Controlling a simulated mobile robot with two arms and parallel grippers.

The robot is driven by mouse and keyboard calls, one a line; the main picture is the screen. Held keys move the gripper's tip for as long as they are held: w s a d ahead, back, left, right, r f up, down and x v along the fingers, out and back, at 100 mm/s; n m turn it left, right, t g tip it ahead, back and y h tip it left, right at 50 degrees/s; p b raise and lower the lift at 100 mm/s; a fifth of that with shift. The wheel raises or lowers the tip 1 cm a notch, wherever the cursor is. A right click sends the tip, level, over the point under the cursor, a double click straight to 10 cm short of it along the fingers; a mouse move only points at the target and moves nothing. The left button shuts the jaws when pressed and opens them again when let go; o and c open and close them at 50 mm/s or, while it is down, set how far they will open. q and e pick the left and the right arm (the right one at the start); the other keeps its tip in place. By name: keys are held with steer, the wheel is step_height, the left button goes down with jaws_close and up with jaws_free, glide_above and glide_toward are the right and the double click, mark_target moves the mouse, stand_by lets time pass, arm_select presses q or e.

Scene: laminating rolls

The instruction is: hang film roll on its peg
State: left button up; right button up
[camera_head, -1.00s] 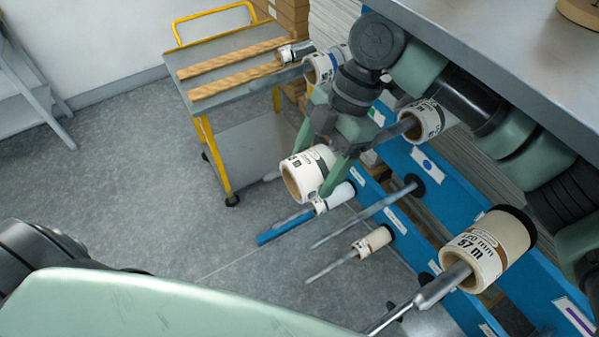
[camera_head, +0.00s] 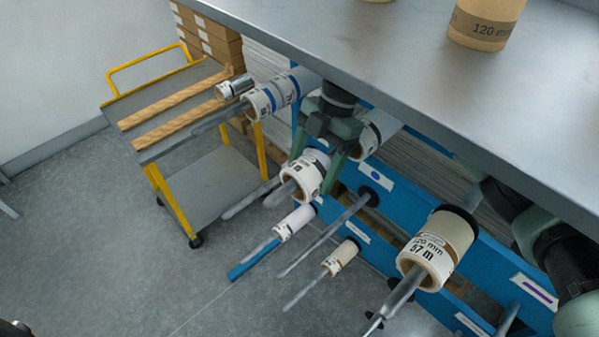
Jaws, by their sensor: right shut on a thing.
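My right gripper (camera_head: 316,168) is shut on a white film roll (camera_head: 303,181) with dark print, one finger on each side. The roll lies about level, its open end facing the lower left. A grey peg (camera_head: 279,196) sticks out of that open end, so the roll appears to be around it; the far end is hidden by the roll and gripper. A bare grey peg (camera_head: 325,238) lies just right and below, fixed to the blue rack (camera_head: 400,207). A label with a blue dot (camera_head: 376,174) is above its base. My left gripper is not in view.
Other pegs carry a large cream roll (camera_head: 437,250), a small cream roll (camera_head: 342,257), a narrow white roll (camera_head: 294,222) and a blue-banded roll (camera_head: 272,97). A grey tabletop (camera_head: 400,50) overhangs the rack.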

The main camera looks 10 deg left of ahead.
steer(key=shift+w+d, duration=0.9)
steer(key=shift+w, duration=0.3)
steer(key=shift+w+d, duration=0.9)
steer(key=shift+w, duration=0.25)
steer(key=shift+w+d, duration=0.9)
steer(key=shift+w, duration=0.3)
steer(key=o, duration=1.6)
steer(key=shift+s, duration=0.1)
